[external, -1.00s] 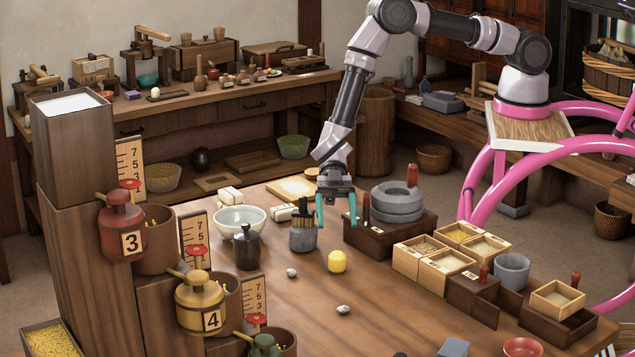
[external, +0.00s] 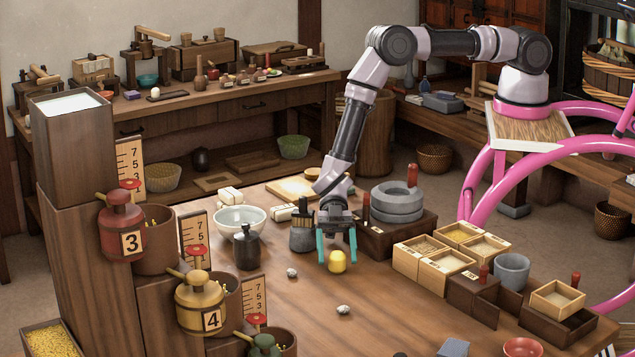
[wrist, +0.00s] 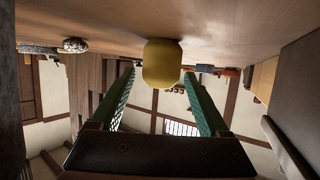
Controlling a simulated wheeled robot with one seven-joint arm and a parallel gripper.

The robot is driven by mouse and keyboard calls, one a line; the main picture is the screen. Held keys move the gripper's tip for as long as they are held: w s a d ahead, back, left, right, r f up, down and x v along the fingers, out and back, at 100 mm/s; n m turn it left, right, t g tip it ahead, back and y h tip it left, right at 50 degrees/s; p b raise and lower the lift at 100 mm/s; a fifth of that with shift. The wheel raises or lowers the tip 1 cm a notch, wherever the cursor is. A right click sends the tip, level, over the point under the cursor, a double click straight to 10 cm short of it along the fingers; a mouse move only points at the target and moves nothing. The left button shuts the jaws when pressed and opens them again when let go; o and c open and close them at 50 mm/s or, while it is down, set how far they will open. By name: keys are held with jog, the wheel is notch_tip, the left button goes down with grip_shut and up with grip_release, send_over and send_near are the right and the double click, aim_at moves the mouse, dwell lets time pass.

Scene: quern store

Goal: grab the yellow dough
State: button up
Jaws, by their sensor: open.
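The yellow dough (external: 338,262) is a small rounded lump on the wooden table, in the middle of the external view. It also shows at the top centre of the wrist view (wrist: 162,64). My gripper (external: 337,258) has two teal fingers pointing down, spread apart, with nothing held. In the external view the fingertips appear on either side of the dough. In the wrist view the dough lies between the lines of the two fingers, near their tips. I cannot tell whether a finger touches it.
A grey stone pot (external: 302,238) with a brush stands just left of my gripper. A dark wooden box (external: 393,241) with a stone quern (external: 397,203) is close on the right. Two small stones (external: 343,309) lie in front. The table front is mostly clear.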

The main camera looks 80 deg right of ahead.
grip_shut()
jog(key=shift+r, duration=0.15)
